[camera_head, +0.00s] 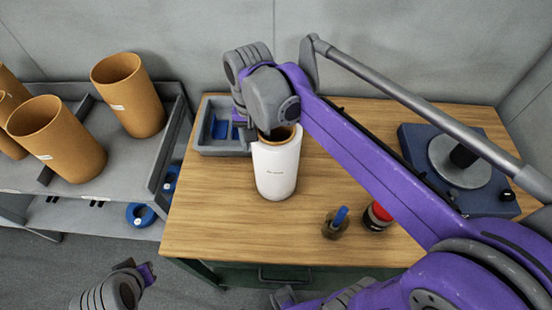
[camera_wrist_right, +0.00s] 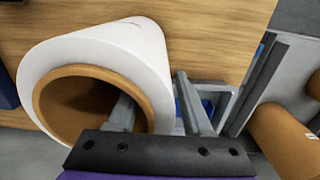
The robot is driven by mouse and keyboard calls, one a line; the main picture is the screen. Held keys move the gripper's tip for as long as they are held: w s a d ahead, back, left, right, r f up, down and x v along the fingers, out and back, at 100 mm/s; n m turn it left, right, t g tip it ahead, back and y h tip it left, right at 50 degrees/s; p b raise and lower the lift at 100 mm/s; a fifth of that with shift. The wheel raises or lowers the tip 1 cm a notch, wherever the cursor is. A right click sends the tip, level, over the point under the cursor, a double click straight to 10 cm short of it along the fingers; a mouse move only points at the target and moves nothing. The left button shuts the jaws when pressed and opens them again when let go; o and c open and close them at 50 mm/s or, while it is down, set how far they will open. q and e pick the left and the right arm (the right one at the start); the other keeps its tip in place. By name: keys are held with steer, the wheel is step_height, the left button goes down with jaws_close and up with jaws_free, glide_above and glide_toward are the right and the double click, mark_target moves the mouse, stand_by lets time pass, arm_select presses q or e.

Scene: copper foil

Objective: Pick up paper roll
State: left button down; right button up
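The paper roll (camera_head: 276,170) is white with a brown core and stands upright on the wooden table. In the right wrist view its open end and white side (camera_wrist_right: 120,45) fill the left half. My right gripper (camera_head: 252,135) is at the roll's upper left rim. In the wrist view, my right gripper's fingers (camera_wrist_right: 160,110) are spread, one inside the core and one outside the roll, with the wall between them. They do not look clamped on it. My left gripper (camera_head: 140,272) is low at the left, away from the table; its fingers are too unclear to read.
A grey tray (camera_head: 215,148) with blue items sits behind the roll to its left. A grey rack (camera_head: 125,165) with brown tubes (camera_head: 128,95) stands left.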

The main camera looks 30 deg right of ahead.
jaws_close()
stand_by(1.2)
